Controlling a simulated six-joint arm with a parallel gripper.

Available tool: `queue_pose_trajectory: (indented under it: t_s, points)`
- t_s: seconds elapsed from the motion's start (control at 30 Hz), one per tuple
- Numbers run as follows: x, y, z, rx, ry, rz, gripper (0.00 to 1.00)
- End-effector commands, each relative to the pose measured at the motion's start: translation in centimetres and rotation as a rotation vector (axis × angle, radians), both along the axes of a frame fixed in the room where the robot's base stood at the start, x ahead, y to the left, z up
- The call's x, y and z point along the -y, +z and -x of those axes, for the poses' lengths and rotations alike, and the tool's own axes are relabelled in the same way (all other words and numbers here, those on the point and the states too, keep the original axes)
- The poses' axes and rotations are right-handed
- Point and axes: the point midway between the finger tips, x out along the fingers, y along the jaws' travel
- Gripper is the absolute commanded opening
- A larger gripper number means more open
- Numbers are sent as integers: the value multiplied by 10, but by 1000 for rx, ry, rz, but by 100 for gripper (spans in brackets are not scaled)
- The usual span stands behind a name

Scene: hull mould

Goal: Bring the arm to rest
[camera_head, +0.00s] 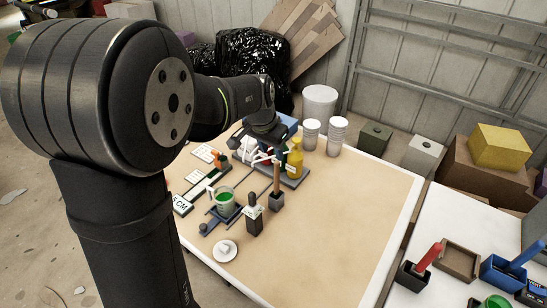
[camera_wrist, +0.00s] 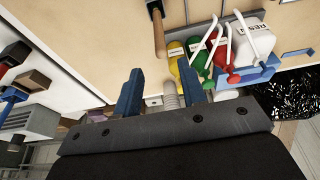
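My arm reaches from the left of the head view over the wooden-topped table (camera_head: 330,245). My gripper (camera_head: 268,150) hangs above the back of the table, close to the bottle tray. In the wrist view its two blue fingers (camera_wrist: 160,80) stand wide apart. A pale ribbed cup stack (camera_wrist: 170,96) shows behind the gap, and nothing appears gripped. My gripper partly hides these bottles in the head view.
Two cup stacks (camera_head: 336,138) and a white bucket (camera_head: 319,101) stand at the back. A green jug (camera_head: 224,203), a dark brush holder (camera_head: 276,201) and a white dish (camera_head: 225,250) stand nearer. The front right table area is clear. A white side table (camera_head: 450,240) holds tools.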

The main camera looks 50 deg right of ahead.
Motion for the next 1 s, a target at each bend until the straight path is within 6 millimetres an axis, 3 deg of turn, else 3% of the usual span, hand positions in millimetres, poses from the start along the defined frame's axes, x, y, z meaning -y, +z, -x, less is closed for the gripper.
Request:
queue_pose_trajectory:
  t_s: [0.37, 0.57, 1.0]
  points:
    - [-2, 6, 0, 0, 1, -1, 38]
    - [0, -1, 0, -1, 0, -2, 38]
    - [21, -78, 0, -2, 0, -4, 38]
